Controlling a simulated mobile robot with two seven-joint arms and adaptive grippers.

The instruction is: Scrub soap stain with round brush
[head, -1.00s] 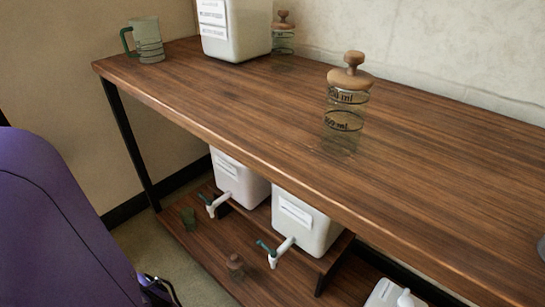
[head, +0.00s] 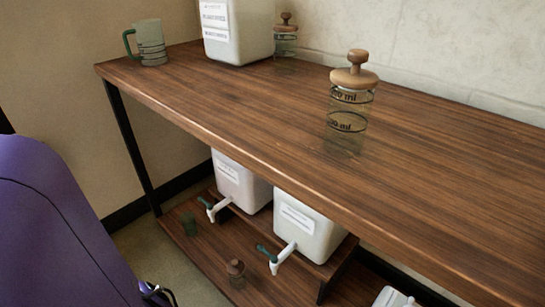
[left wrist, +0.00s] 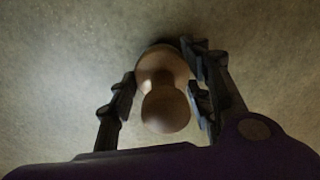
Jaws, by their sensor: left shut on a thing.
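In the left wrist view, my left gripper (left wrist: 165,95) is shut on a wooden piece with a round knob, which looks like the round brush (left wrist: 165,112). The knob points toward the camera, and the brush's far side is hidden. The background there is a plain, blurred beige surface. In the head view only a dark bit of what may be this gripper shows at the bottom edge, and the brush is not seen. I cannot make out a soap stain in either view. My right gripper is not in view.
A long wooden table (head: 235,115) holds a glass jar with a knobbed wooden top (head: 348,105), a similar jar (head: 286,38), a green-handled mug (head: 149,43) and a white container (head: 238,32). White tap containers (head: 305,225) stand on the lower shelf. The table's right part is clear.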

